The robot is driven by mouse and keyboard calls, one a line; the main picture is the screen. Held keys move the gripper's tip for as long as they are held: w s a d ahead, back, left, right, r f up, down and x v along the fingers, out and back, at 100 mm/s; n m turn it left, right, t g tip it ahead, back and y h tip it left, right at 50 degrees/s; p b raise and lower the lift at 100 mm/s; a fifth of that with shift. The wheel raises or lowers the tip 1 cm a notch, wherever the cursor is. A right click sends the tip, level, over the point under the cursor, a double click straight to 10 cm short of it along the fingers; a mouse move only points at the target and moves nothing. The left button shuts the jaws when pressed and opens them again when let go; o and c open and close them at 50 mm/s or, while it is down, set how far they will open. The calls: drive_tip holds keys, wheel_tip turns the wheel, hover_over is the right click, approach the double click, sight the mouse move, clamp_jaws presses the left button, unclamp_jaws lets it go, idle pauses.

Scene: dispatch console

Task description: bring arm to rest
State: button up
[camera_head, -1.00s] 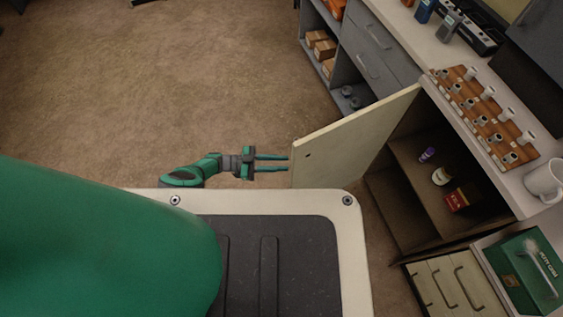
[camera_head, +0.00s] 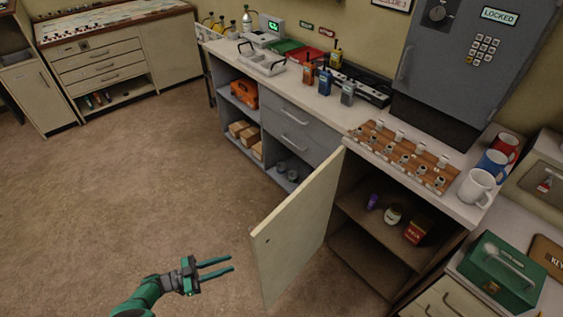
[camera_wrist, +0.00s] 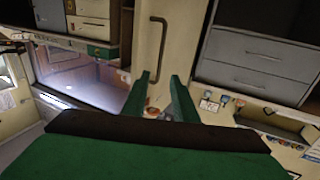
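My gripper (camera_head: 222,268) is at the lower middle of the head view, above the brown floor. Its two green fingers are apart with nothing between them. It is just left of the open cream cabinet door (camera_head: 295,232), and I see a gap between the fingertips and the door in the head view. The wrist view also shows the two green fingers (camera_wrist: 162,98) apart, with a cream panel and a long handle (camera_wrist: 154,48) beyond. My green forearm (camera_head: 138,300) reaches in from the bottom edge.
The open cabinet (camera_head: 362,218) holds a purple item, a jar and a red box. The counter above carries a wooden rack (camera_head: 402,158) and several mugs. A green box (camera_head: 502,271) stands at lower right. The floor (camera_head: 130,190) on the left is clear.

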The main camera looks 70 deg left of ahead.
drive_tip(key=w+d+g+h, duration=0.1)
drive_tip(key=w+d, duration=0.2)
drive_tip(key=d, duration=1.2)
drive_tip(key=w+d+g, duration=0.2)
drive_tip(key=w+d, duration=0.2)
drive_tip(key=d, duration=1.1)
drive_tip(key=w+d+r, duration=0.4)
drive_tip(key=d+r, duration=0.6)
drive_tip(key=r, duration=0.1)
drive_tip(key=w+d+r+y, duration=0.1)
drive_tip(key=w+d+r, duration=0.4)
drive_tip(key=d+r, duration=0.5)
drive_tip(key=shift+d+r, duration=0.15)
drive_tip(key=shift+r, duration=0.3)
